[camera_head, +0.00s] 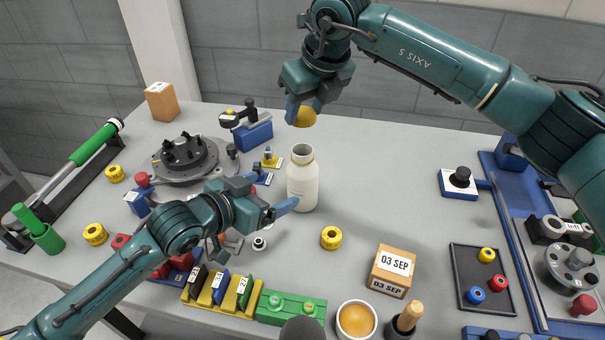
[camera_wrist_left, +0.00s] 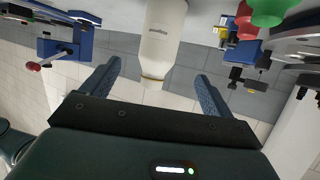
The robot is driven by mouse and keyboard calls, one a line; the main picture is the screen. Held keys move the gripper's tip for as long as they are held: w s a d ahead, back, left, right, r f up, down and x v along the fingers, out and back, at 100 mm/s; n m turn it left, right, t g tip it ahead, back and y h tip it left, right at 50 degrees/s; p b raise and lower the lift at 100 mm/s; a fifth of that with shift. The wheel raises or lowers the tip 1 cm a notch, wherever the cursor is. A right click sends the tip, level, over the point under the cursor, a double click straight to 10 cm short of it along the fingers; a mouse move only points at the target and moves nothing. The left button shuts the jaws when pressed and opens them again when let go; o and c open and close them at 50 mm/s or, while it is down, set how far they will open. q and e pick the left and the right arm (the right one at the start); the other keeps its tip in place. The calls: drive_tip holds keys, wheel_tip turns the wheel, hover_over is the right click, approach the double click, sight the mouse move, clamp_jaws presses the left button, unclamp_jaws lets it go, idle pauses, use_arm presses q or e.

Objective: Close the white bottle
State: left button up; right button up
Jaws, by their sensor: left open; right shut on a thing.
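The white bottle (camera_head: 302,187) stands upright on the table with its mouth uncovered. It also shows in the left wrist view (camera_wrist_left: 162,40), upside down there, its neck lying between the two fingers in the picture. My left gripper (camera_head: 272,190) is open just left of the bottle, one finger close to its side; I cannot tell whether they touch. It also shows in the left wrist view (camera_wrist_left: 152,88). My right gripper (camera_head: 304,106) points down above the bottle, shut on a yellow-orange cap (camera_head: 306,118). A gap separates the cap from the bottle mouth.
A yellow ring-shaped part (camera_head: 331,237) and a cardboard box (camera_head: 392,270) stand in front of the bottle. A blue clamp fixture (camera_head: 252,135) and a round grey chuck (camera_head: 186,158) lie to the left. The table right of the bottle is clear up to a black-knobbed block (camera_head: 460,182).

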sight(303, 178)
use_arm(q)
drive_tip(key=shift+s, duration=0.2)
use_arm(e)
drive_tip(key=shift+s, duration=0.25)
use_arm(q)
drive_tip(key=x, duration=1.2)
drive_tip(key=shift+d, duration=0.1)
use_arm(e)
drive_tip(key=shift+w, duration=0.1)
use_arm(q)
drive_tip(key=shift+c, duration=0.2)
drive_tip(key=c, duration=1.4)
drive_tip(key=shift+c, duration=0.2)
use_arm(e)
drive_tip(key=shift+f, duration=2.45)
drive_tip(key=shift+f, duration=0.9)
drive_tip(key=shift+f, duration=0.55)
